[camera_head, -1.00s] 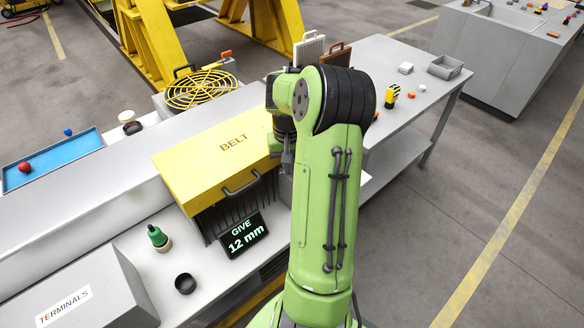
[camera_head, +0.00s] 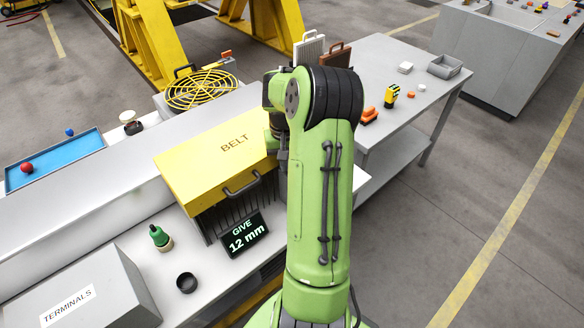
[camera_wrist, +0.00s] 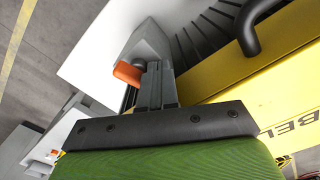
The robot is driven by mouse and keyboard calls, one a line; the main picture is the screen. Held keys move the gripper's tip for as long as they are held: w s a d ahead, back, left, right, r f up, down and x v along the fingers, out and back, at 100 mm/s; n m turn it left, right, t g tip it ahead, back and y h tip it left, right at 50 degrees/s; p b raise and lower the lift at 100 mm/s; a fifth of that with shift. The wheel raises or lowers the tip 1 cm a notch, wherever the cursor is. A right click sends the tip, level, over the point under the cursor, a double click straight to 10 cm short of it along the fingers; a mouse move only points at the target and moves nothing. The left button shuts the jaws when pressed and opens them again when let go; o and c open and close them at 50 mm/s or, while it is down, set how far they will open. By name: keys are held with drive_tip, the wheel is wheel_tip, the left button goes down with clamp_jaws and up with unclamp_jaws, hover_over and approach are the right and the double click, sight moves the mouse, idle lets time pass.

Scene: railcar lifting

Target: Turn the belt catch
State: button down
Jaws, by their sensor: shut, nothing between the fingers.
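The yellow belt cover (camera_head: 205,165), lettered BELT, has a dark handle (camera_head: 242,187) at its front edge. It also shows at the right of the wrist view (camera_wrist: 270,85). An orange-tipped lever (camera_wrist: 128,73), which looks like the catch, sits by a grey rounded part at the cover's end. My gripper (camera_wrist: 155,68) is shut and empty, with its fingertips right beside the lever. I cannot tell whether they touch. In the head view my arm hides the lever and the fingertips.
A display reading "GIVE 12 mm" (camera_head: 243,235) stands before the cover. A yellow fan guard (camera_head: 200,89) lies behind. Orange pieces (camera_head: 369,114) are right of my arm.

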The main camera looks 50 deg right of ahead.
drive_tip(key=shift+w+d, duration=0.15)
wheel_tip(320, 180, up, 8)
drive_tip(key=a+p, duration=0.2)
drive_tip(key=p, duration=0.4)
idle(0.5)
drive_tip(key=shift+w, duration=0.1)
